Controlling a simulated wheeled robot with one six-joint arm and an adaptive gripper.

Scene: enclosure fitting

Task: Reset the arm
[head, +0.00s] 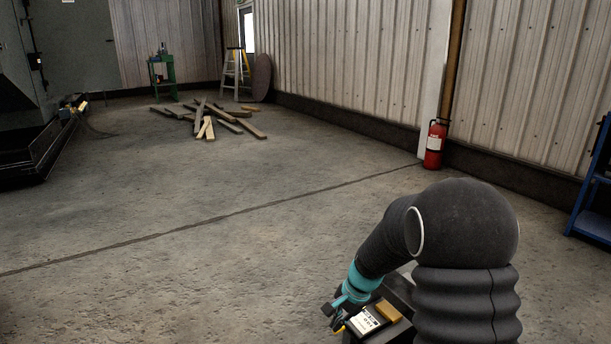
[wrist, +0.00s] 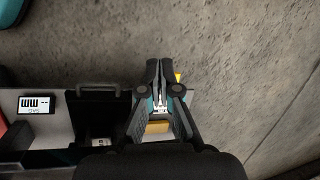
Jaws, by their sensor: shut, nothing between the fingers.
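My gripper (wrist: 159,72) shows in the middle of the wrist view, pointing away from the camera. Its two dark fingers meet at the tips and hold nothing. Below the fingers in the wrist view lie a tan block (wrist: 158,127) and a small white labelled item; the tan block also shows in the head view (head: 388,310) beside a white labelled box (head: 365,322).
A pile of wooden planks (head: 208,120) lies on the far floor. A red fire extinguisher (head: 434,145) stands by the wall post. A stepladder (head: 235,72) and a green stand (head: 163,76) are at the back. Blue shelving (head: 592,200) is at the right edge. The middle floor is clear.

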